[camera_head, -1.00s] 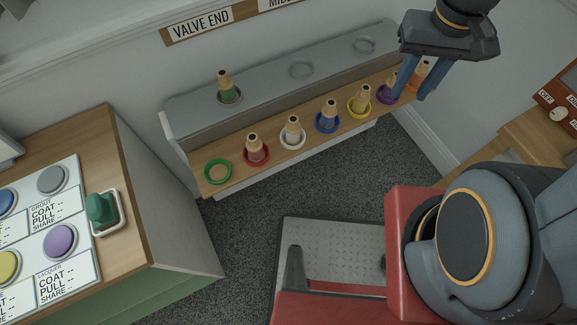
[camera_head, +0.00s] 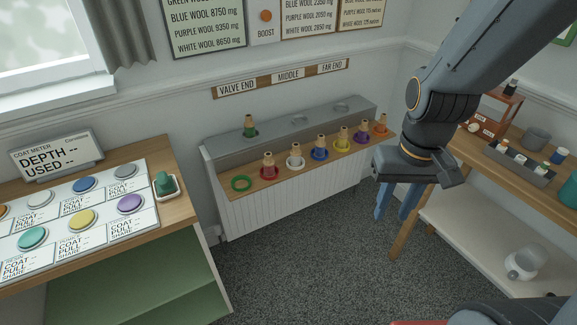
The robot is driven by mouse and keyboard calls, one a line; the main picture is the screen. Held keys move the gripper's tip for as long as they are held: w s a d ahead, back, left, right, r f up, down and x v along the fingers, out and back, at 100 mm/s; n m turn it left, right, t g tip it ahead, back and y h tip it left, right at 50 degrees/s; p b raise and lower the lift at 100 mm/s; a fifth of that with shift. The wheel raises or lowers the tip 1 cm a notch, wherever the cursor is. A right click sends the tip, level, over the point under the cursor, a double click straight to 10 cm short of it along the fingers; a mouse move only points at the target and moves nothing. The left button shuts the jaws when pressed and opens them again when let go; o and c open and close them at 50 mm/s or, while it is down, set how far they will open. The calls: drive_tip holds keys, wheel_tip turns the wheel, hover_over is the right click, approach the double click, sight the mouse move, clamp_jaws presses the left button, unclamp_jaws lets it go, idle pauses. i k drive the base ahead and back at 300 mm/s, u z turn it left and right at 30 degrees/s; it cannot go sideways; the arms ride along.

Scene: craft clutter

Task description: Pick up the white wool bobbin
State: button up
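The white wool bobbin (camera_head: 295,154) stands upright in a white ring on the wooden shelf, between the red bobbin (camera_head: 269,166) and the blue bobbin (camera_head: 320,148). My gripper (camera_head: 397,204) hangs at the right, with its blue fingers pointing down. The fingers are apart with nothing visible between them. It is to the right of the white bobbin, apart from it, and appears nearer to me than the shelf.
Yellow (camera_head: 343,138), purple (camera_head: 361,133) and orange (camera_head: 380,125) bobbins stand further right on the shelf. A green bobbin (camera_head: 250,127) stands on the grey upper ledge (camera_head: 290,122). An empty green ring (camera_head: 241,183) is at the left end. Side tables flank the open floor (camera_head: 300,270).

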sight(296, 153)
drive_tip(key=u, duration=0.45)
drive_tip(key=i, duration=1)
